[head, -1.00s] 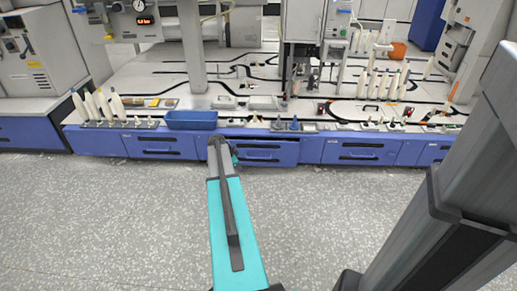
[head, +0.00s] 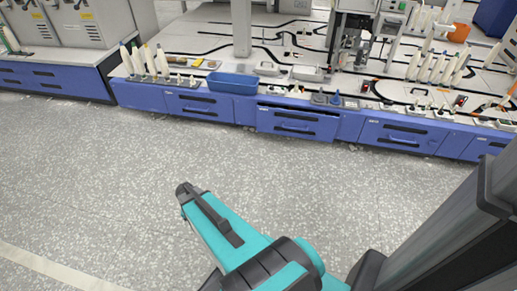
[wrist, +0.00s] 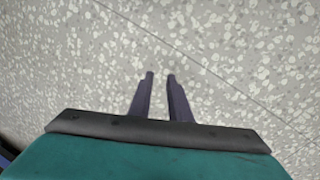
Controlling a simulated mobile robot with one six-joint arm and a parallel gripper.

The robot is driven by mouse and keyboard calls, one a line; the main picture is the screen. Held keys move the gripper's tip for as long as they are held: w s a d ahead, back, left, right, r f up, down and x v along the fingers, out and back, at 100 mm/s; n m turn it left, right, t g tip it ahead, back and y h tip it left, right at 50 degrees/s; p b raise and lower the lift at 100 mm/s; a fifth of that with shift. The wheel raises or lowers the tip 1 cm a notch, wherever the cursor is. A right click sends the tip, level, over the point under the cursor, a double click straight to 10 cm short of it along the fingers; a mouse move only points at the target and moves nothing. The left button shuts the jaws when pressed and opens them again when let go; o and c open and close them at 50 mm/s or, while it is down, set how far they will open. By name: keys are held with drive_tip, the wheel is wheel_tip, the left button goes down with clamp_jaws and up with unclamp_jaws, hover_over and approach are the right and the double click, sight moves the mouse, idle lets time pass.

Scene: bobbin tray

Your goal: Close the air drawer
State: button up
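The blue bench front holds several drawers with dark bar handles. The middle drawer (head: 297,123) has a thin dark gap along its top edge and looks slightly out from its neighbours; the labels are too small to read, so I cannot tell for sure which one is the air drawer. My gripper (wrist: 160,76) shows in the wrist view over bare speckled floor. Its two dark fingers stand apart with nothing between them. In the head view my teal arm (head: 225,228) is over the floor, well clear of the drawers, and the fingers are hidden.
A blue bin (head: 232,83) stands on the bench edge above the drawers. White bobbins (head: 150,62) stand to its left, and more at the right. An orange container (head: 460,33) is at the back right. The grey floor (head: 110,180) before the bench is clear.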

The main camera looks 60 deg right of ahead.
drive_tip(key=s+a+n+g, duration=0.1)
drive_tip(key=s+a+n, duration=0.2)
drive_tip(key=s+a, duration=0.2)
drive_tip(key=s+a+f+n, duration=0.1)
drive_tip(key=s+a+n, duration=0.2)
drive_tip(key=s+a, duration=0.2)
drive_tip(key=s+a+f+n+g+y, duration=0.1)
drive_tip(key=s+a+n, duration=0.2)
drive_tip(key=s+a, duration=0.2)
drive_tip(key=shift+s+a+g, duration=0.2)
drive_tip(key=shift+a+g, duration=0.1)
drive_tip(key=shift+a, duration=1.6)
drive_tip(key=shift+s+a, duration=0.3)
drive_tip(key=shift+s, duration=0.05)
drive_tip(key=shift+s, duration=0.1)
